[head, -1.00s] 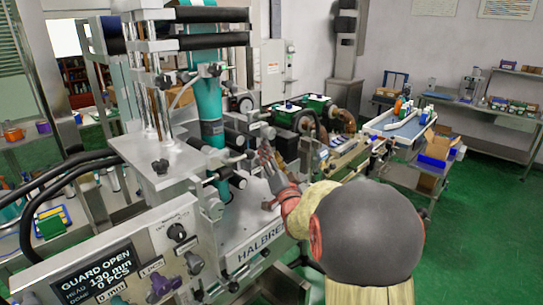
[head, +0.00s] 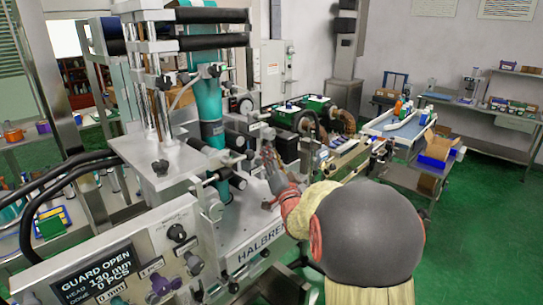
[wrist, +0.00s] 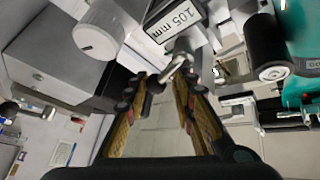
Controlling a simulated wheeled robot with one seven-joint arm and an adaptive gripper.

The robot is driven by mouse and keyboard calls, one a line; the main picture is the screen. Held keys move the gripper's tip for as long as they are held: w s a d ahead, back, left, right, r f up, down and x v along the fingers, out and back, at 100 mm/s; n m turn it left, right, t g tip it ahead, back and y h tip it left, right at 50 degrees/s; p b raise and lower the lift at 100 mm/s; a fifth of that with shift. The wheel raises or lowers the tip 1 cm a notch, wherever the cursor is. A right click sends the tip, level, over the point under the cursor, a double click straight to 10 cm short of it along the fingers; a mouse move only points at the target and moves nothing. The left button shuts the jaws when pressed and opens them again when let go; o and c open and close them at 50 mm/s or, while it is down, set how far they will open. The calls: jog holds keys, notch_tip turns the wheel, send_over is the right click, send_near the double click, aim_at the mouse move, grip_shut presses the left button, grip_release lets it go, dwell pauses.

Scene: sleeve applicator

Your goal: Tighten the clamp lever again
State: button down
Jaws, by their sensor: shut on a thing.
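My gripper (head: 272,174) is at the front of the sleeve applicator (head: 140,168), close to the fittings right of its teal column. In the wrist view, my two fingers (wrist: 160,88) reach forward on either side of a small silver clamp lever (wrist: 178,62) and are closed on it. The lever sits just below a plate labelled 105 mm (wrist: 170,24). In the head view, my gripper and the machine's fittings hide the lever. Its exact contact with the finger pads is hard to see.
A large grey knob (wrist: 97,38) and a black roller (wrist: 268,50) flank the lever closely. The control panel (head: 110,262) reads GUARD OPEN, 130 mm, 0 PCS. A conveyor and a side table with a blue box (head: 436,150) stand at right.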

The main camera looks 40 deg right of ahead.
jog(key=shift+f, duration=0.3)
jog(key=shift+d+f+m+g+p, duration=0.1)
jog(key=shift+f+m+g+p, duration=0.2)
jog(key=shift+m+g+p, duration=0.6)
jog(key=shift+f+m, duration=0.5)
jog(key=shift+m, duration=0.3)
jog(key=c, duration=2)
grip_release()
jog(key=o, duration=0.5)
jog(key=shift+r, duration=0.15)
jog(key=shift+r, duration=0.1)
